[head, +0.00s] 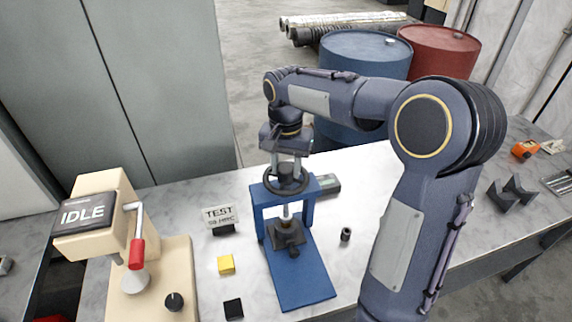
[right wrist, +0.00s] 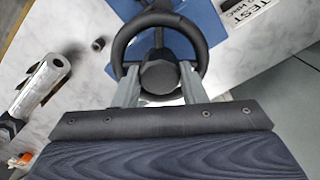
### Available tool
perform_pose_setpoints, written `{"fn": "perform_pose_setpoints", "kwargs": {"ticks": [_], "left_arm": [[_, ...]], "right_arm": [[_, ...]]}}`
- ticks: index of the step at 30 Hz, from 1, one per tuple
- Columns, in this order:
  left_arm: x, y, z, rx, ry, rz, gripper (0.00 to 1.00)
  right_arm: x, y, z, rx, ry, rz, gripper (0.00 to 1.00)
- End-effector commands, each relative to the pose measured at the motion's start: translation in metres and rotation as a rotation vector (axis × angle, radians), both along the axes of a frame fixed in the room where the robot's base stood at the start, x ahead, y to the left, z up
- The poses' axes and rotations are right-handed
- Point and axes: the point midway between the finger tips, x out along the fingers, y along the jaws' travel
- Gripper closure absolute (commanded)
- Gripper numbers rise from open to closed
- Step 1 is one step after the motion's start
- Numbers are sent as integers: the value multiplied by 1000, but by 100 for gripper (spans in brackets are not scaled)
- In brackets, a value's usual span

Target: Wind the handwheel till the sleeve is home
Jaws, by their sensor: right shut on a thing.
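The blue arbor press (head: 300,275) stands on the bench with a black handwheel (head: 287,192) on top of its frame. A silver screw (head: 286,213) runs down from the wheel to a dark block (head: 289,234) on the press base. My right gripper (head: 287,170) comes from above and is shut on the wheel's hub. In the right wrist view the handwheel (right wrist: 158,76) shows its hub between the two grey fingers, with the rim around them. I cannot make out the sleeve or how far in it sits. My left gripper is not in view.
A cream machine (head: 100,205) with an IDLE screen and red-handled crank stands left. A TEST sign (head: 220,215), yellow block (head: 226,264), black block (head: 233,308) and small dark cylinder (head: 346,234) lie near the press. Blue (head: 350,55) and red (head: 445,50) barrels stand behind the bench.

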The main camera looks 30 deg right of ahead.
Motion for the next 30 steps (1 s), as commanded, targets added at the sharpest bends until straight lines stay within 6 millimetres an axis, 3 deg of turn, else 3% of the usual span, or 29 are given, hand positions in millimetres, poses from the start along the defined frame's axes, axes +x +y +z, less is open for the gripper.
{"fn": "perform_pose_setpoints", "kwargs": {"ticks": [14, 15, 16, 25, 30], "left_arm": [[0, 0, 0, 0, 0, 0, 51], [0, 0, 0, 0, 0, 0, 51], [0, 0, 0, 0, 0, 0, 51], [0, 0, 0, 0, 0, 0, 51], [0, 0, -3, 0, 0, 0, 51]], "right_arm": [[1, -1, 2, -1, -6, -12, 85], [1, -1, 2, -1, -6, -12, 57], [1, -1, 2, -1, -6, -12, 53], [1, 0, 2, -1, -4, -11, 53], [2, 0, 21, 0, -8, -11, 53]]}}
